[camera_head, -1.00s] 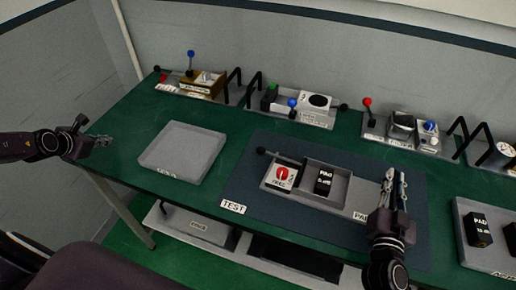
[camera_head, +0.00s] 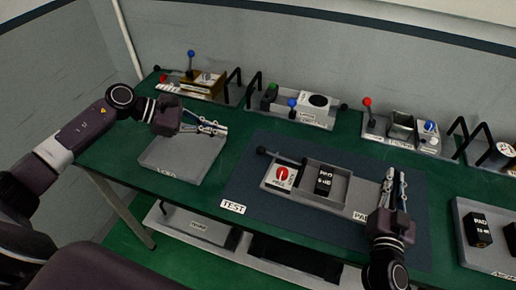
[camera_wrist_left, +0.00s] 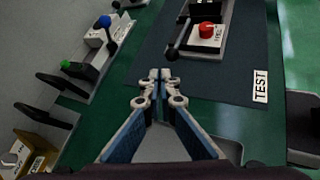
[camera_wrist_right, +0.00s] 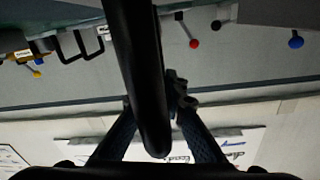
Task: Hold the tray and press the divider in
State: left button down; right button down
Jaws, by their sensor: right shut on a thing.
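The grey tray (camera_head: 345,190) lies on the dark blue mat. At its left end is a white box with a red knob (camera_head: 282,176); a black block marked PAD (camera_head: 323,181) stands in its middle. A black rod with a ball end (camera_head: 262,150) sticks out at the tray's upper left, also seen in the left wrist view (camera_wrist_left: 172,53). I cannot tell which part is the divider. My right gripper (camera_head: 394,180) is shut at the tray's right end; a black bar (camera_wrist_right: 150,80) runs between its fingers. My left gripper (camera_head: 222,129) is shut and empty, left of the tray.
An empty grey tray (camera_head: 182,158) lies below my left gripper. Fixtures with coloured ball levers (camera_head: 292,103) and black handles line the back of the green table. Another tray with black blocks (camera_head: 480,262) is at the right. A TEST label (camera_head: 233,207) is on the mat.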

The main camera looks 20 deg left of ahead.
pick_arm(q)
jog(key=x, duration=0.3)
jog(key=f+x, duration=0.1)
jog(key=x, duration=0.3)
jog(key=s+x, duration=0.1)
jog(key=x, duration=0.2)
jog(key=shift+w+d+f, duration=0.1)
jog(key=shift+f, duration=0.2)
dwell(0.5)
jog(key=shift+d, duration=0.1)
dwell(0.7)
